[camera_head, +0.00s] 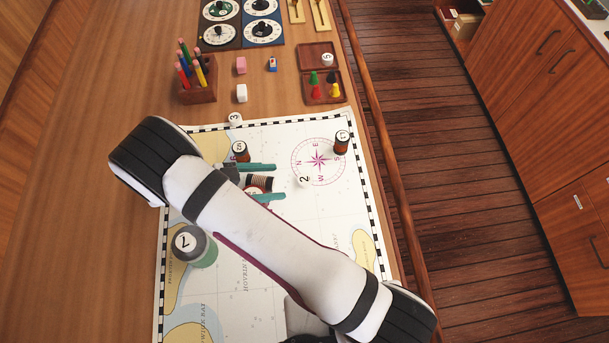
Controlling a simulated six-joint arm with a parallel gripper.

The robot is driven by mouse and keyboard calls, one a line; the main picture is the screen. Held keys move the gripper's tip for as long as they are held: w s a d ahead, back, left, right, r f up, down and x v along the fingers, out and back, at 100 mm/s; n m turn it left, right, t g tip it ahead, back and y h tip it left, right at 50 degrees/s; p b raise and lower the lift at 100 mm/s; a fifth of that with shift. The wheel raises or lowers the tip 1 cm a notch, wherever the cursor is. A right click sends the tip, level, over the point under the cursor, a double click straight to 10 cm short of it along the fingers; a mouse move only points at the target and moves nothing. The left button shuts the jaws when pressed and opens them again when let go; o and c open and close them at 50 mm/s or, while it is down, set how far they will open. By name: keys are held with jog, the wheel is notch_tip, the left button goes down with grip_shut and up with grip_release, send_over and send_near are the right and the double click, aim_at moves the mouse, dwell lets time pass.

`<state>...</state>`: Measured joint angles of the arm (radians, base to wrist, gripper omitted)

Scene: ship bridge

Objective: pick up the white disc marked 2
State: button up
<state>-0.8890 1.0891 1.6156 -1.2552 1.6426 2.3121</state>
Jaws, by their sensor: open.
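The white disc marked 2 (304,181) lies on the chart (340,218), at the lower left of the printed compass rose. My gripper (280,181) is open, with two teal fingers apart, one above the other in the picture. The disc is just right of the fingertips, near the gap between them. I cannot tell how high the fingers are above the chart. A dark spool-like thing (260,182) shows between the fingers. My arm crosses the chart and hides part of it.
Brown bottles (342,143) (241,151) stand near the gripper. A white disc marked 3 (235,119) lies at the chart's top edge. A pencil block (198,82) and a wooden box (321,88) with pawns stand farther back.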

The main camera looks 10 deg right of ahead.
aim_at(298, 181)
jog(key=x, duration=0.6)
jog(key=shift+s+d, duration=0.1)
jog(key=shift+d, duration=0.25)
grip_shut()
